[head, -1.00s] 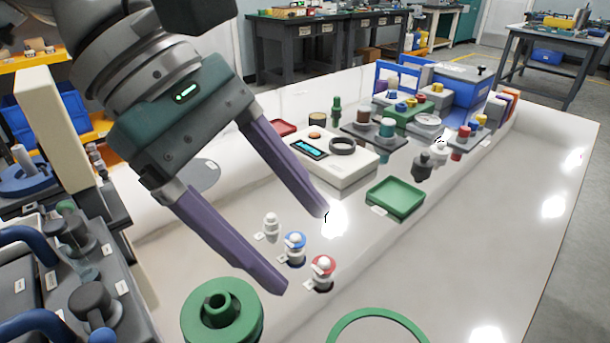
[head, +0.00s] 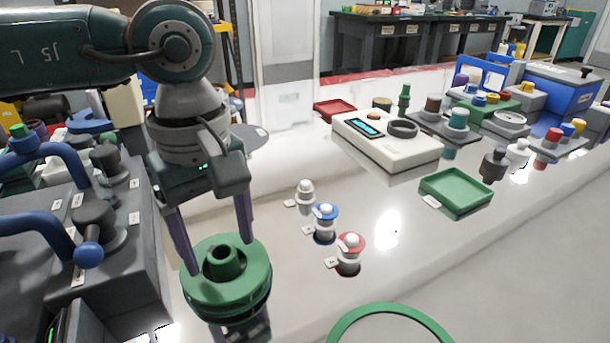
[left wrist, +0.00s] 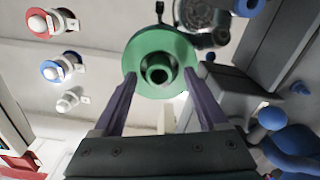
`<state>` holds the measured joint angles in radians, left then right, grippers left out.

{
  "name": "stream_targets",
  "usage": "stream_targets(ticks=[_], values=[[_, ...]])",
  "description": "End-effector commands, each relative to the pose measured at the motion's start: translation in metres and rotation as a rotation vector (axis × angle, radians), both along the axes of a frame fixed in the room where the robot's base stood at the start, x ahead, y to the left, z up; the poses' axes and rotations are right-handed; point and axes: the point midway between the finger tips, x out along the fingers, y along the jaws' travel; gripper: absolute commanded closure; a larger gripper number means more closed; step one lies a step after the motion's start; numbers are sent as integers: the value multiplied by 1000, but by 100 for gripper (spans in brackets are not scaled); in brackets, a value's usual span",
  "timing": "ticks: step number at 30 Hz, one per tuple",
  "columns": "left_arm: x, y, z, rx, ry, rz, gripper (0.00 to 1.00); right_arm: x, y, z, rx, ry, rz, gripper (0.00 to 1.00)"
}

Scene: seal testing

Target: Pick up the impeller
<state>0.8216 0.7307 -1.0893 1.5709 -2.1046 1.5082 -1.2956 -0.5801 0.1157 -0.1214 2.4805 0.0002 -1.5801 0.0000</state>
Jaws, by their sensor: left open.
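The impeller is most likely the green round part with a raised hollow hub (head: 226,275), at the lower left of the head view. It also shows at the top middle of the left wrist view (left wrist: 160,62). My left gripper (head: 218,255) points down at it with its purple fingers apart, one on each side of the part. In the left wrist view the fingers (left wrist: 158,88) reach toward the part's edges. I cannot tell whether they touch it. The underside of the part is hidden. My right gripper is not in view.
A grey fixture with blue handles (head: 90,255) stands close on the left. Small knobs with white, blue and red collars (head: 325,222) stand to the right. A green ring (head: 390,312) lies at the front, and a green tray (head: 456,190) farther right. White table surface is clear between them.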

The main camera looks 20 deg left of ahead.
Motion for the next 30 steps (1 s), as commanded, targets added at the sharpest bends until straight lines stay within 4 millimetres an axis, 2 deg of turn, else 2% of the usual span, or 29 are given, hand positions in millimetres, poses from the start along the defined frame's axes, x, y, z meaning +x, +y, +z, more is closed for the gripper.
stream_targets(ticks=[3,11,30], values=[[0,0,-12,0,1,1,25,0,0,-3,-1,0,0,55],[0,0,-13,-1,0,0,27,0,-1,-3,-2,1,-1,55],[0,0,-13,-1,0,1,99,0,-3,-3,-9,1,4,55]])
